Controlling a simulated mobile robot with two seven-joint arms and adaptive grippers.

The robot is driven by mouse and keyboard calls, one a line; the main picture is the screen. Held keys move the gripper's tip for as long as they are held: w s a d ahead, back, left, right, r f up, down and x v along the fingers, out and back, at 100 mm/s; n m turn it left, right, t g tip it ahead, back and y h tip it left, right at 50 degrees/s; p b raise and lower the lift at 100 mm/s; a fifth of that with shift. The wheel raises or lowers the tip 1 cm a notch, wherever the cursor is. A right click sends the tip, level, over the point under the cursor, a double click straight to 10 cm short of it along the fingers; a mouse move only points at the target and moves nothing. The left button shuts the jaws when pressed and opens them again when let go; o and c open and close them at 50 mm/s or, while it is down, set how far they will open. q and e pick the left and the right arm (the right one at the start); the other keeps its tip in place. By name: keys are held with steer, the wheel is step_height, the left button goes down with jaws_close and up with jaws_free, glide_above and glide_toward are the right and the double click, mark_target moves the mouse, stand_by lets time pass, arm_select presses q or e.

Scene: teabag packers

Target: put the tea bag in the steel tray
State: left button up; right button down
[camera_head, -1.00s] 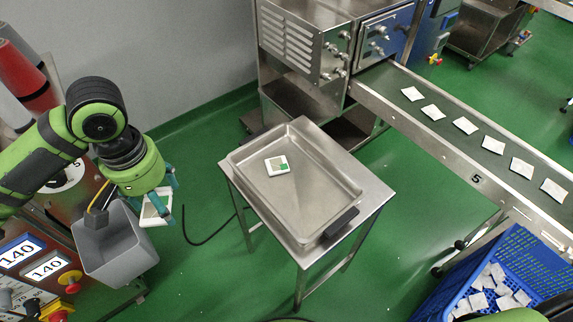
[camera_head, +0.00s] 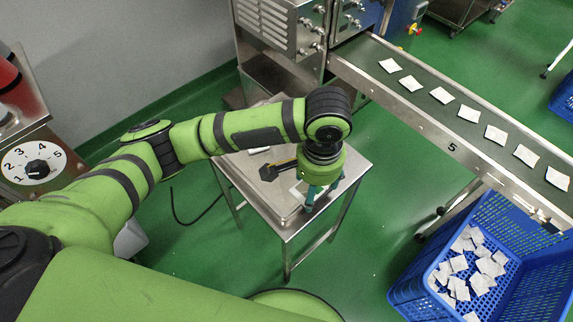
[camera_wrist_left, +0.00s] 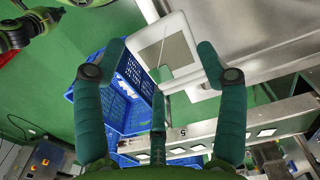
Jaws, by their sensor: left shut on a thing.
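My left gripper (camera_head: 313,192) is shut on a tea bag, a flat white square with a grey-beige face (camera_wrist_left: 165,50) seen between the two fingers in the left wrist view. In the head view the gripper is over the right part of the steel tray (camera_head: 252,186), and only a white edge of the held bag shows. The tray also shows in the left wrist view (camera_wrist_left: 238,28), beside the bag. I cannot tell the height of the bag above it. Another tea bag (camera_head: 258,150) lies in the tray, mostly hidden by my arm. My right gripper is not in view.
The tray stands on a small steel table (camera_head: 350,165). A conveyor (camera_head: 440,110) with several white packets runs along the right. A blue crate (camera_head: 520,240) of packets stands at the lower right. A dial panel (camera_head: 33,163) is at the left.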

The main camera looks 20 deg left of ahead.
arm_select(q)
glide_above(294, 180)
step_height(294, 180, down, 6)
steer(key=shift+r, duration=0.2)
step_height(294, 180, down, 4)
steer(key=shift+r, duration=0.1)
steer(key=o, duration=0.7)
steer(key=shift+f, duration=0.25)
steer(key=shift+c, duration=0.2)
step_height(294, 180, up, 12)
steer(key=shift+r, duration=0.2)
